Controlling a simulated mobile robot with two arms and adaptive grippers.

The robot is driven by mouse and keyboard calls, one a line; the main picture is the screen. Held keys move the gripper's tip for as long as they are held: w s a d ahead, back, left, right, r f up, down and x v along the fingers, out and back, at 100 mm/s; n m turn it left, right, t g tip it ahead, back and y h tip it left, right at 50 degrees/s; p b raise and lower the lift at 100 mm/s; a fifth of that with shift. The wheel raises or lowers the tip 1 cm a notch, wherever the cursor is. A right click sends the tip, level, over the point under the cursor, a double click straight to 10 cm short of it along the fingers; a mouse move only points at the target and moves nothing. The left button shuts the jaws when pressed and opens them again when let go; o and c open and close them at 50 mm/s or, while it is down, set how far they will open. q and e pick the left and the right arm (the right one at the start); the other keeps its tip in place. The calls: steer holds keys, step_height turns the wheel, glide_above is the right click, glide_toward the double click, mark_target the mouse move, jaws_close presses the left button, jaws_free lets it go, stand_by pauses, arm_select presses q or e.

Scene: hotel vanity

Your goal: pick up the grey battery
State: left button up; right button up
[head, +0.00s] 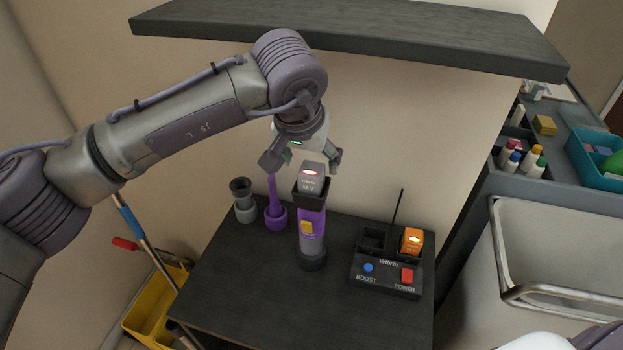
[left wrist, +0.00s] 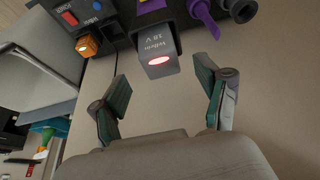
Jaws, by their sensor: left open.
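The grey battery (head: 312,174), marked 18 V with a lit red oval on its end, sits upright in the top of a purple and grey tool (head: 312,225) standing on the dark table. In the left wrist view the battery (left wrist: 158,58) shows its lit end toward the camera. My left gripper (head: 303,160) is open and empty. Its fingers are at the battery's top end, to either side in the head view. In the left wrist view the fingers (left wrist: 162,82) are spread, with the battery beyond the gap between them, apparently untouched. My right gripper is not in view.
A black charger (head: 385,285) with an orange battery (head: 412,241) and an empty slot stands right of the tool. Purple (head: 276,215) and grey (head: 242,203) attachments stand left. A dark shelf (head: 350,30) hangs above. The table's front is clear.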

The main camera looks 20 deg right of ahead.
mark_target(311, 169)
arm_select(q)
steer(key=p+x, duration=0.2)
steer(key=x, duration=0.2)
steer(key=shift+f+p, duration=0.25)
steer(key=shift+p, duration=0.15)
steer(key=shift+w+f, duration=0.1)
steer(key=shift+f, duration=0.15)
jaws_close()
steer(key=shift+r, duration=0.1)
